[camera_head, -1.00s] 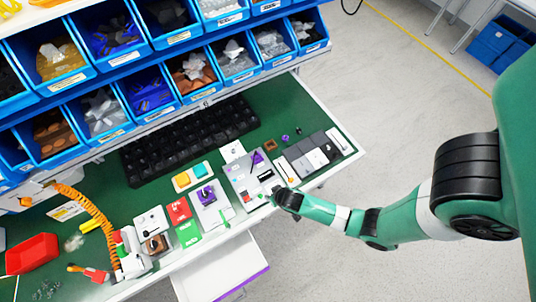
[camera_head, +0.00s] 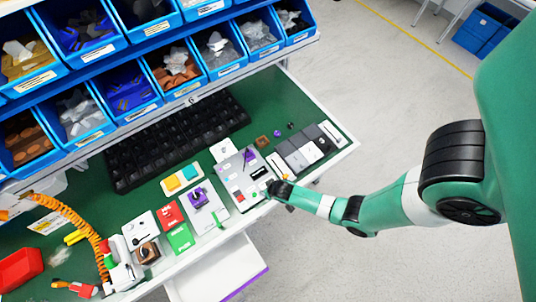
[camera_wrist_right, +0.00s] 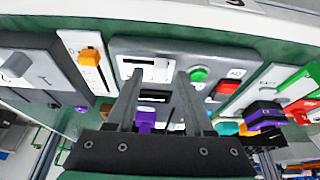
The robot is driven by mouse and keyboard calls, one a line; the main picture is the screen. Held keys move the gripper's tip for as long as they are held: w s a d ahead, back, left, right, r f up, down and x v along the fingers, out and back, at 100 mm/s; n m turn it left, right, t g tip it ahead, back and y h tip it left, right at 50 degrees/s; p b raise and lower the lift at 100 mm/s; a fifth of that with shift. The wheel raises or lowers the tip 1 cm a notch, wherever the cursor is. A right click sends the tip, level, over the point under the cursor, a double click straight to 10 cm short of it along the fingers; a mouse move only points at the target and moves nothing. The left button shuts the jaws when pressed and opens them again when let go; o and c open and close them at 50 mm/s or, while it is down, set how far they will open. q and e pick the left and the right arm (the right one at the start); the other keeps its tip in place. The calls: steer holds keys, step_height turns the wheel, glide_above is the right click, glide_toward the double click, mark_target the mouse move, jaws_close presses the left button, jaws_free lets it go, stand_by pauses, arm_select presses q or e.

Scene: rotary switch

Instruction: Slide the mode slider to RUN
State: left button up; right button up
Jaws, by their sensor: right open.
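The grey panel (camera_head: 236,178) lies near the front edge of the bench, with a purple lever, a black window and small red and green parts. My right gripper (camera_head: 268,187) is at the panel's front right corner. In the wrist view its open, empty fingers (camera_wrist_right: 158,78) point at the slot, one either side. Contact cannot be told. My left gripper is out of view.
A white plate with an orange knob (camera_wrist_right: 90,58) sits close beside the panel. Grey blocks (camera_head: 303,150) lie to the right, and a purple-knobbed plate (camera_head: 203,212) to the left. A black rack (camera_head: 175,140) and blue bins stand behind. An open drawer (camera_head: 215,270) juts out in front.

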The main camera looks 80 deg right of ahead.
steer(key=shift+w+d+f, duration=0.1)
steer(key=shift+f, duration=0.35)
jaws_close()
stand_by(1.1)
